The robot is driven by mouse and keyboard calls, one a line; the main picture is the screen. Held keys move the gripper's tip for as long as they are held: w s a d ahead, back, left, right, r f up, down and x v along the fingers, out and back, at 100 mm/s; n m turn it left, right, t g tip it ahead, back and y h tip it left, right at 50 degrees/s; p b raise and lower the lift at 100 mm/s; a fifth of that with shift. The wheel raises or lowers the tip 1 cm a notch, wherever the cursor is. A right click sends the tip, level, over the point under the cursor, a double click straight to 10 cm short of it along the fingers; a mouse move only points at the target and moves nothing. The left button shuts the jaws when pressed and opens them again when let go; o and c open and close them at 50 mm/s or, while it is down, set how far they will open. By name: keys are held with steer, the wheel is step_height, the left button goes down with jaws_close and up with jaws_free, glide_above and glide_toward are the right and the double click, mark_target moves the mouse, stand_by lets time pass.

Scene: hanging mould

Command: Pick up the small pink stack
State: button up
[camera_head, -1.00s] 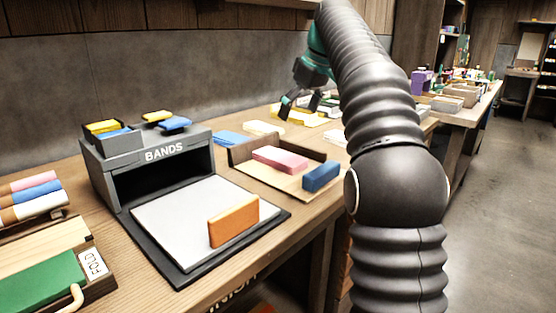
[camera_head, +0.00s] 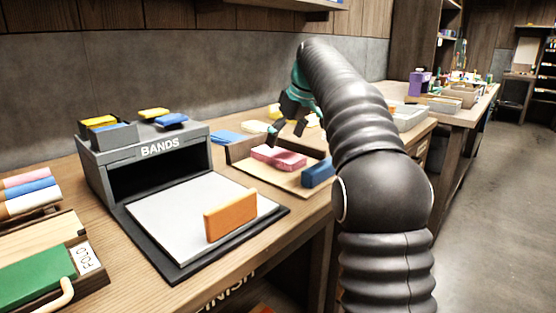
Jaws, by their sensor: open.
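The small pink stack (camera_head: 279,158) lies flat on a light wooden tray (camera_head: 262,181), left of a blue block (camera_head: 318,173). My gripper (camera_head: 286,132) is open, with its dark fingers pointing down, and shows just above the pink stack in the picture. I cannot tell whether the fingers touch the stack or are still above or behind it. Nothing shows between the fingers.
An orange block (camera_head: 230,217) stands on a white pad in front of the grey BANDS box (camera_head: 146,150). Yellow and blue pieces sit on that box. Blue and yellow sheets (camera_head: 232,137) lie behind the tray. A green block (camera_head: 38,275) is at the front left.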

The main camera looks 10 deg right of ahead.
mark_target(278, 153)
steer(key=b+x, duration=0.1)
steer(key=x, duration=0.3)
steer(key=shift+s+a+f, duration=0.15)
steer(key=shift+a, duration=0.05)
steer(key=c, duration=1.4)
